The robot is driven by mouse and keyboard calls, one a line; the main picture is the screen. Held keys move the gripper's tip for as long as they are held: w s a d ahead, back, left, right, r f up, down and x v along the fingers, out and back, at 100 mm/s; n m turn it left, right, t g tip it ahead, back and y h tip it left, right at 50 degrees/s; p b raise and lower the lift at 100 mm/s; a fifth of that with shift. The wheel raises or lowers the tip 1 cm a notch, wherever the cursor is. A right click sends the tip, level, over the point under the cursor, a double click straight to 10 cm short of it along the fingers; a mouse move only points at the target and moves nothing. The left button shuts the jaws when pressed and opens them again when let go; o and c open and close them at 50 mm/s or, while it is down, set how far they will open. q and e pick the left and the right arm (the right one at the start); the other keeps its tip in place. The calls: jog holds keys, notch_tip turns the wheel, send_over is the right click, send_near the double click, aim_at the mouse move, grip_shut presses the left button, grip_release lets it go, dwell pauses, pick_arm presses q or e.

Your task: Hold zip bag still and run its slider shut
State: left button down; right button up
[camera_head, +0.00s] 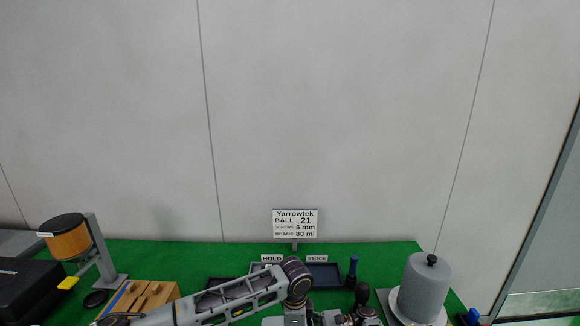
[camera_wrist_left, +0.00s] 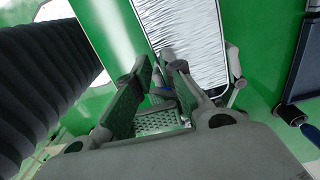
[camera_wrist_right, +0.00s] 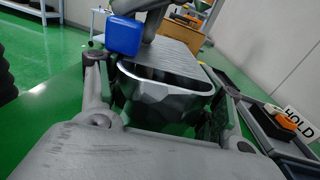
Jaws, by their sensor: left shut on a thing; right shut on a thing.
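In the right wrist view my right gripper (camera_wrist_right: 158,75) is shut around a silver, round-edged body, apparently the bag (camera_wrist_right: 165,88). A blue block (camera_wrist_right: 123,35) stands just beyond its left finger; I cannot tell whether it is the slider. In the head view the bag is not visible.
Trays labelled HOLD (camera_head: 272,258) and STOCK (camera_head: 317,258) lie at the back. A sign (camera_head: 295,223) stands behind.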

pick_arm(q)
jog(key=shift+d+f, duration=0.15)
jog(key=shift+f, duration=0.05)
dwell(0.5)
jog(key=shift+d, duration=0.4)
jog(key=shift+a, duration=0.65)
jog(key=shift+r, duration=0.1)
dwell(0.3)
jog(key=shift+w+d+r, duration=0.1)
jog(key=shift+r, duration=3.5)
